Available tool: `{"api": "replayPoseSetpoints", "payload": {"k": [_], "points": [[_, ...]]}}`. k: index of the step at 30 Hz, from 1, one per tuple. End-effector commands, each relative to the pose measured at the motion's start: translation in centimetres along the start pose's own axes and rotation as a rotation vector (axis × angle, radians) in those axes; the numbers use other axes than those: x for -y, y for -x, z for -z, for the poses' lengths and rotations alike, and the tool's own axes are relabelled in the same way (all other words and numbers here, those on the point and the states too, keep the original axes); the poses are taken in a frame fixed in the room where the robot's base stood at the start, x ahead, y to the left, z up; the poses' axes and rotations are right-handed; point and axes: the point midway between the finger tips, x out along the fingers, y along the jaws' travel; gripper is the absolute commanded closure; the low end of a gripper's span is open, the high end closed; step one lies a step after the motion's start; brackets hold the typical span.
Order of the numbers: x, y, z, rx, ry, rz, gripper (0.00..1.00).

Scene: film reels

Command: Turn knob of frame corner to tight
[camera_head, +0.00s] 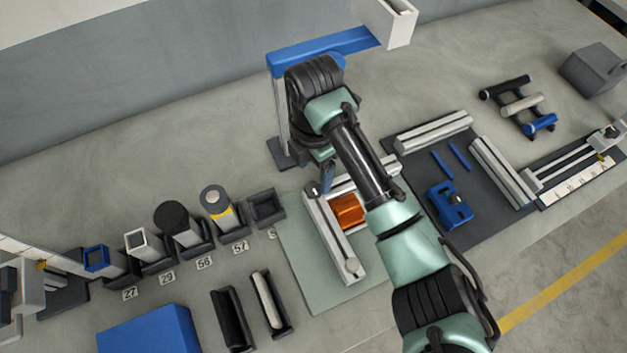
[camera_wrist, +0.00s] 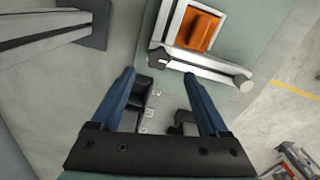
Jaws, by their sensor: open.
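A metal frame with pale profile bars (camera_head: 328,236) lies on a green mat (camera_head: 300,262) around an orange block (camera_head: 347,210). A small dark knob-like part (camera_head: 313,188) sits at the frame's far left corner. That dark part also shows in the wrist view (camera_wrist: 157,58), close to the space between my fingertips. A rounded end (camera_wrist: 246,85) shows at the other end of that bar. My gripper (camera_wrist: 159,73) is open, with blue fingers apart and nothing between them. In the head view my gripper (camera_head: 327,178) is over that corner, partly hidden by my arm. The knob's setting cannot be read.
A blue-topped stand (camera_head: 310,52) rises behind my gripper. Numbered holders with tubes and a reel stand left, near the 56 card (camera_head: 205,263). A dark mat (camera_head: 478,218) with bars and a blue clamp (camera_head: 449,205) lies right. A blue box (camera_head: 150,330) is front left.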

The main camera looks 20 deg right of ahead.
Motion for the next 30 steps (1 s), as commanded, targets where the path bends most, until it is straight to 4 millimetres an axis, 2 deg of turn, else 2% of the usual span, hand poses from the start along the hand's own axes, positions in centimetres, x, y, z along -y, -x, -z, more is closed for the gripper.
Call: {"api": "replayPoseSetpoints", "payload": {"k": [3, 9, 15, 22, 30], "points": [[0.1, -2.3, 0.1, -0.002, -0.001, 0.002, 0.22], [0.0, -5.1, 0.0, 0.0, -0.001, 0.0, 0.22], [0.0, -6.1, 0.0, 0.001, -0.001, -0.002, 0.22], [-0.1, -6.1, 0.0, 0.001, 0.0, -0.003, 0.22], [-0.1, -6.1, 0.0, 0.001, -0.001, -0.003, 0.71]]}}
